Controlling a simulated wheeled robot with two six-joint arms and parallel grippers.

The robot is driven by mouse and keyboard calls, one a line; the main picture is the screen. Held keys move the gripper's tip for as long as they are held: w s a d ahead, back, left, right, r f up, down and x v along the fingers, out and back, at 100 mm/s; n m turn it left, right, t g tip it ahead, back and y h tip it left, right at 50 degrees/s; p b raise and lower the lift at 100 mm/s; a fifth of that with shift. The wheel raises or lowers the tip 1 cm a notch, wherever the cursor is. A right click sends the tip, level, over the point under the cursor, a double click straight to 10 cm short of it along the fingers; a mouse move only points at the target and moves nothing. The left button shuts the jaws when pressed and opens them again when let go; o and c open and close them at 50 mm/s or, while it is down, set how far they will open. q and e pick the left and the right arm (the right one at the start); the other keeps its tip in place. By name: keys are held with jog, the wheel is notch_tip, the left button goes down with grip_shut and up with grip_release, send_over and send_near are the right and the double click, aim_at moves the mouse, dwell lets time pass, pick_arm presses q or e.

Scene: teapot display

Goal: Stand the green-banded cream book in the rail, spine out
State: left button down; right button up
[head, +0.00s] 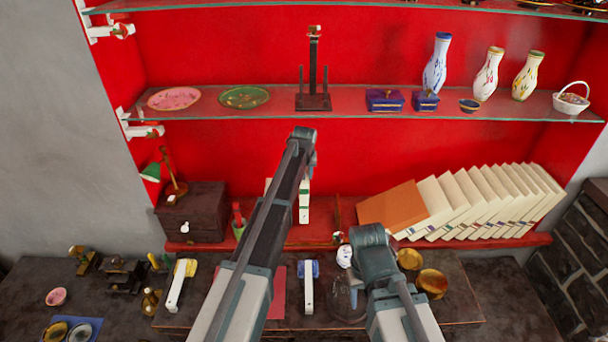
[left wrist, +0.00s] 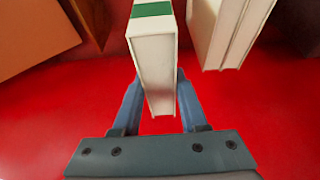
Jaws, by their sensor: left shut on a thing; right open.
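The green-banded cream book (left wrist: 155,55) is between the fingers of my left gripper (left wrist: 157,84) in the left wrist view, its green band at the top edge. My left gripper is shut on it. In the head view the book (head: 304,203) stands upright above the red lower shelf, just right of my left arm, which hides the gripper. I cannot tell whether the book touches the shelf. My right gripper (head: 370,240) is low right of centre in the head view, open, its fingers mostly hidden. I cannot make out the rail clearly.
A row of leaning cream books (head: 480,200) and an orange-brown book (head: 392,206) fill the right of the red shelf (head: 320,237). A dark chest (head: 190,212) stands at its left. A glass shelf (head: 210,113) with plates and vases crosses above.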

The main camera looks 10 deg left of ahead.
pick_arm(q)
notch_tip(320, 180, down, 8)
jog(key=b, duration=0.7)
jog(key=shift+r, duration=0.15)
jog(key=shift+f+b, duration=0.3)
jog(key=shift+b, duration=0.15)
jog(key=shift+c, duration=1.8)
grip_release()
jog(key=shift+s+r, duration=0.1)
jog(key=shift+r, duration=0.05)
jog(key=p+v, duration=1.2)
jog(key=v, duration=0.1)
jog(key=shift+s+d+r+p, duration=0.1)
jog(key=shift+r+p, duration=0.2)
jog(key=shift+p, duration=0.1)
jog(key=shift+f, duration=0.1)
